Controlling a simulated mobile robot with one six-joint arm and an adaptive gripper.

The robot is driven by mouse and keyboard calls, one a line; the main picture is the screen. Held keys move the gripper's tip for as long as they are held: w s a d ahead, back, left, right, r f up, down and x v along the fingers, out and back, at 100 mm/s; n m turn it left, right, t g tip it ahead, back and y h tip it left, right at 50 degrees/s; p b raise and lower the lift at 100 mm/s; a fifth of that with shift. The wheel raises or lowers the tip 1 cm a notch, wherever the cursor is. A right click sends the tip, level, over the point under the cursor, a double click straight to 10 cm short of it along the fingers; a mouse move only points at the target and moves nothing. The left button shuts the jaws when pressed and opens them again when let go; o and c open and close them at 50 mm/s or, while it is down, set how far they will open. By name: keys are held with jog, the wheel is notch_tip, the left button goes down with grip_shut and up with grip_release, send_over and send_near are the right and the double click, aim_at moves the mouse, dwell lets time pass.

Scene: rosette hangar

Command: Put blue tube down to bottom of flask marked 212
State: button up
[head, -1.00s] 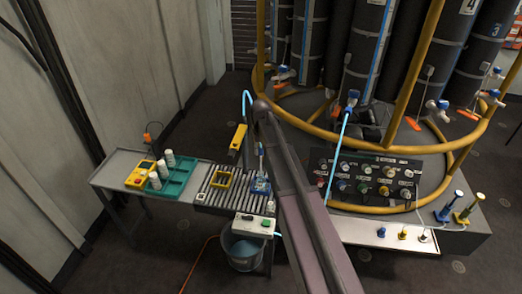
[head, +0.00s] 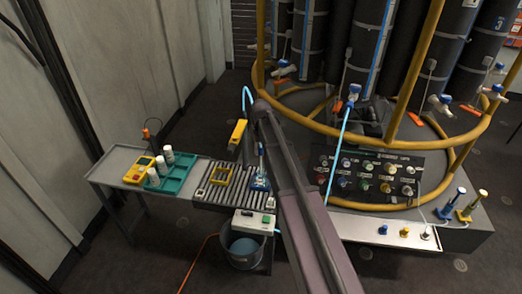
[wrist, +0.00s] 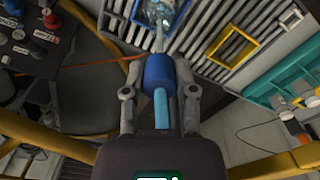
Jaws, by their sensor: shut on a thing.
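My gripper (wrist: 160,92) is shut on the blue sleeve (wrist: 158,72) of the blue tube; the light blue hose (wrist: 161,110) runs back between the fingers. A thin pale tip (wrist: 159,38) points from the sleeve to a clear flask (wrist: 154,14) in a blue frame, at the top of the wrist view. Its end overlaps the flask; I cannot tell how deep it reaches. In the head view the blue-framed flask (head: 260,183) stands on the roller table, left of my arm, which hides most of my gripper. The number 212 is not readable.
A yellow frame (head: 221,175) lies on the rollers beside the flask. A teal tray (head: 180,180) with white bottles and a yellow meter (head: 139,170) stand further left. A control panel (head: 345,180) and yellow rails are right of my arm. A bucket (head: 243,252) is below.

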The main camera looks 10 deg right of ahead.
jog(key=shift+f+b, duration=0.55)
jog(key=shift+f, duration=0.1)
jog(key=shift+f+b, duration=2.4)
dwell(0.4)
jog(key=o, duration=1)
jog(key=o, duration=0.3)
